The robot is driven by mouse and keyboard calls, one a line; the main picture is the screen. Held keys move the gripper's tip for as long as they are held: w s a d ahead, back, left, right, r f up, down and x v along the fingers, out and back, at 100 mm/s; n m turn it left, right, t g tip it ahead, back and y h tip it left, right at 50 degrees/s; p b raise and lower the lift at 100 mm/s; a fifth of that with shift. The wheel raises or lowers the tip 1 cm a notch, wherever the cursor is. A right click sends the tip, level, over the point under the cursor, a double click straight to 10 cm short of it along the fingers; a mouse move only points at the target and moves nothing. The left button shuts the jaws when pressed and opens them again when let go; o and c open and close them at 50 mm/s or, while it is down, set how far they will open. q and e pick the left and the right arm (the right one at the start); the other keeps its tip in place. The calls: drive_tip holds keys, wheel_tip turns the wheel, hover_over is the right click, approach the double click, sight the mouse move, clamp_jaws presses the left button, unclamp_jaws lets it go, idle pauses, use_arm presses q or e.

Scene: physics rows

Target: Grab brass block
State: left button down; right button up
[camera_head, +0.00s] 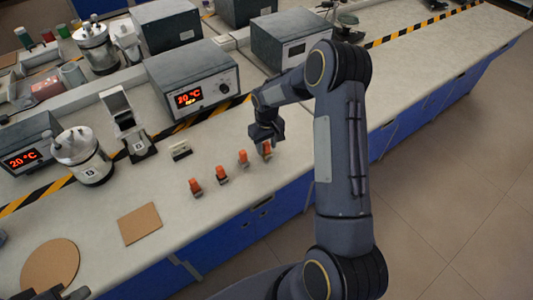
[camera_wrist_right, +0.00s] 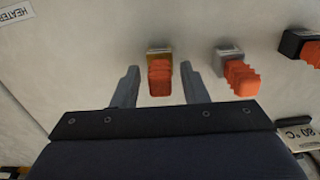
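The brass block (camera_wrist_right: 153,52) has a yellowish metal body and an orange ridged handle. In the right wrist view it sits at the top middle, its handle between the two fingers of my right gripper (camera_wrist_right: 160,75), with a gap on each side. In the head view my right gripper (camera_head: 267,136) is low over the bench, above the rightmost orange-handled block (camera_head: 266,150), partly hiding it. A dark part at the bottom left edge of the head view looks like my left gripper (camera_head: 62,293); its fingers are not clear.
A silver block (camera_wrist_right: 228,58) and a dark block (camera_wrist_right: 297,43), also orange-handled, stand beside the brass one. A brown square mat (camera_head: 139,222) lies at left.

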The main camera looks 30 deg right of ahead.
clamp_jaws()
drive_tip(key=shift+r, duration=0.1)
